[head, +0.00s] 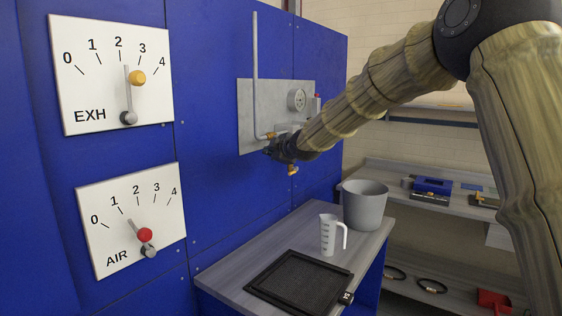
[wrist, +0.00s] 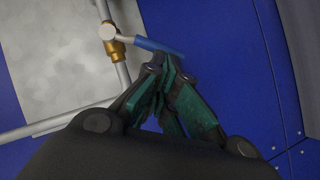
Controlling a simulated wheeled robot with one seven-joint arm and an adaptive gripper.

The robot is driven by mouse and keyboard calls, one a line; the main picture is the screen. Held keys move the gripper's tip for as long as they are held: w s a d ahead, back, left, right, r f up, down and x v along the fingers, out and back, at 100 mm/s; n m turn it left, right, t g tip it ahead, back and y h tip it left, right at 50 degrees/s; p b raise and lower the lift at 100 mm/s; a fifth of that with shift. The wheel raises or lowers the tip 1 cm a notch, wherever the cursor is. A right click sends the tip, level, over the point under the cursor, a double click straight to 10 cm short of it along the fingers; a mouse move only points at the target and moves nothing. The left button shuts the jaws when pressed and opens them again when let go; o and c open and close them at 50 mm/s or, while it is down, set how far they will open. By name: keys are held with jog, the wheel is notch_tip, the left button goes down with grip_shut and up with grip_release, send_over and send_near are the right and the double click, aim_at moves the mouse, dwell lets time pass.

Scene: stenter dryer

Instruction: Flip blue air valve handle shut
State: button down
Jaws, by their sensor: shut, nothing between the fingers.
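The blue air valve handle (wrist: 158,46) shows in the wrist view as a short blue lever. It extends to the right from a brass valve body (wrist: 112,42) on a grey pipe. My gripper (wrist: 165,68) is shut and empty, with its fingertips just below the handle's outer part. I cannot tell whether they touch it. In the head view my gripper (head: 272,152) is at the lower edge of the grey panel (head: 247,110), and the handle is hidden behind my arm.
A gauge (head: 297,99) and pipes sit on the panel. Below are a grey bench with a bucket (head: 364,207), a measuring jug (head: 329,236) and a black tray (head: 298,283). EXH (head: 90,75) and AIR (head: 112,235) dials are at left. Shelves stand at right.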

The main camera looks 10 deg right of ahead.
jog(key=shift+w+d+f+n+t+b, duration=0.4)
jog(key=shift+f+b, duration=0.2)
jog(key=shift+b, duration=0.5)
jog(key=shift+w+d+f+n+t+b, duration=0.35)
jog(key=shift+f+n+b, duration=0.2)
jog(key=shift+b, duration=0.6)
jog(key=shift+w+d+f+n+t+b, duration=0.4)
jog(key=shift+f+b, duration=0.2)
jog(key=shift+b, duration=0.5)
jog(key=shift+f, duration=0.1)
jog(key=shift+a, duration=0.1)
jog(key=s+b, duration=0.2)
jog(key=s, duration=1.1)
jog(key=shift+r, duration=0.25)
